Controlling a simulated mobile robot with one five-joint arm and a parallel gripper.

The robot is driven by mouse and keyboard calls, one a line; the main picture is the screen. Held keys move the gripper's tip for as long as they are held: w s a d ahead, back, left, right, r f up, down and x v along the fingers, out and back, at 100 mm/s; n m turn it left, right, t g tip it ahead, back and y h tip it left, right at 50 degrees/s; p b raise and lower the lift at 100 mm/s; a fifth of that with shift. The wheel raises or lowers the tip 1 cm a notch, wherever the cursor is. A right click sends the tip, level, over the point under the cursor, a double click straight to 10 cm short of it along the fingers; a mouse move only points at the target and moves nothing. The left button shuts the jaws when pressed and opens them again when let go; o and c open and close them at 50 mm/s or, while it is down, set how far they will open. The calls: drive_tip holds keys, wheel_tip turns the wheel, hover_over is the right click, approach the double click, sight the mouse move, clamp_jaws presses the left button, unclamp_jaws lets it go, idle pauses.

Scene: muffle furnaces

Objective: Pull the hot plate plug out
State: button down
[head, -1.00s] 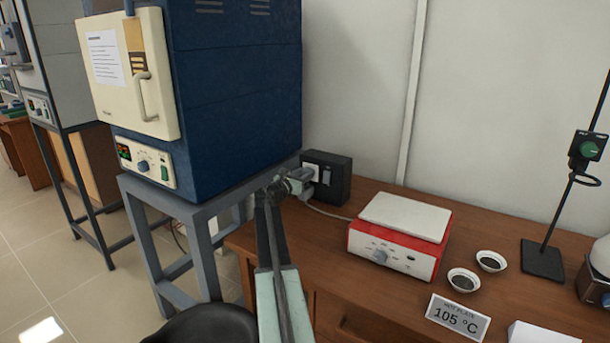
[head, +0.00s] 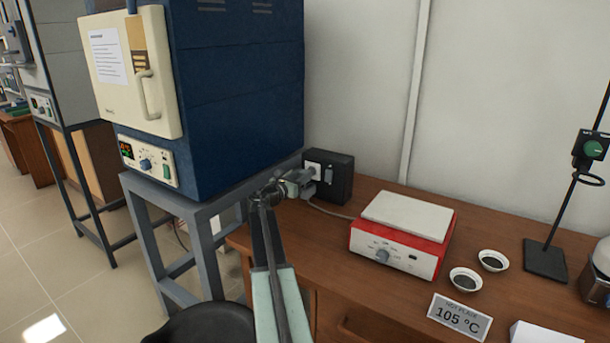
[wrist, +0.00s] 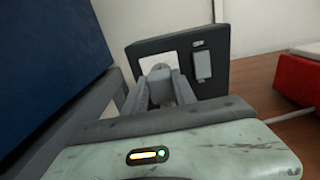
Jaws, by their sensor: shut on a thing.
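The grey hot plate plug (wrist: 160,76) is between the two fingers of my gripper (wrist: 165,90) in the wrist view, right in front of the white socket face. My gripper (head: 303,186) is shut on it, at the left side of the black socket box (head: 338,178) in the head view. The fingers hide most of the plug there. I cannot tell whether its pins are still in the socket. The red and white hot plate (head: 400,236) stands on the bench to the right, with its grey cable (head: 330,211) running towards the box.
A blue furnace (head: 240,90) on a grey metal stand (head: 205,215) is close on the left of my arm. Two small dishes (head: 465,280), a "105 °C" sign (head: 459,316) and a rod stand (head: 545,258) are on the wooden bench (head: 385,300). The wall is behind.

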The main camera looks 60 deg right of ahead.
drive_tip(key=shift+a+f, duration=0.1)
drive_tip(key=c, duration=1)
unclamp_jaws()
drive_tip(key=a, duration=0.8)
